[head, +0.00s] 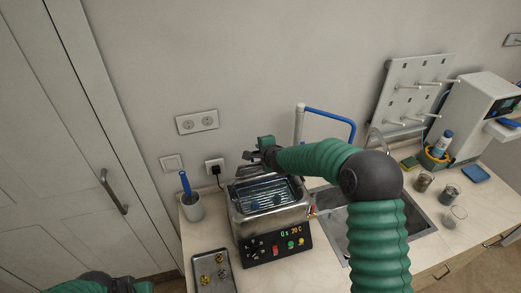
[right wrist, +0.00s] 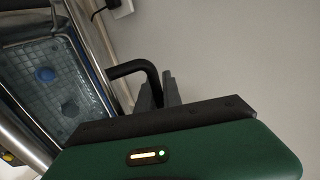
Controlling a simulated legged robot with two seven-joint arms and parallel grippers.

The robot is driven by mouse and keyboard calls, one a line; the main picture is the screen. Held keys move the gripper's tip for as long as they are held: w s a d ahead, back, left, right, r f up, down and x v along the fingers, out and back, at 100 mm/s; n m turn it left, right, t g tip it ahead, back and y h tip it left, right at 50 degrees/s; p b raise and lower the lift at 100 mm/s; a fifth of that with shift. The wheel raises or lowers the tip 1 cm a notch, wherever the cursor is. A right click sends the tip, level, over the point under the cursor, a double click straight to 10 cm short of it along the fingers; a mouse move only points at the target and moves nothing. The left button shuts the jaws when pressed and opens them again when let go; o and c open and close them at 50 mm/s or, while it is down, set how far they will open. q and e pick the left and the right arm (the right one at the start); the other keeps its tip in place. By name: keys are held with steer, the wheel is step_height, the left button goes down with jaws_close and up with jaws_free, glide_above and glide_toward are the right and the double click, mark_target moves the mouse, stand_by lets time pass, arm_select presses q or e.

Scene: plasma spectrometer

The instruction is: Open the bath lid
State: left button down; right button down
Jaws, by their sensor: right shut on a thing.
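The bath (head: 270,222) is a steel box with a lit black control panel, standing on the worktop. Its inside shows from above, with clear liquid, a wire basket and blue round items; the basket (right wrist: 50,80) also shows in the right wrist view. The lid (right wrist: 92,55) appears raised at the back, seen nearly edge-on as a steel strip. Its black bent handle (right wrist: 132,68) runs between the fingers of my right gripper (right wrist: 158,92), which is shut on it. In the head view my right gripper (head: 262,152) is above the bath's back edge. Only part of my left arm shows at bottom left.
A tray (head: 213,272) with small brass parts lies at front left. A sink (head: 410,222) is to the right, with jars (head: 423,182) beyond. The wall is close behind.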

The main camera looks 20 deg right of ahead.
steer(key=shift+a+f, duration=0.25)
steer(key=shift+d, duration=0.35)
arm_select(q)
steer(key=shift+f, duration=0.1)
arm_select(e)
steer(key=shift+a, duration=0.1)
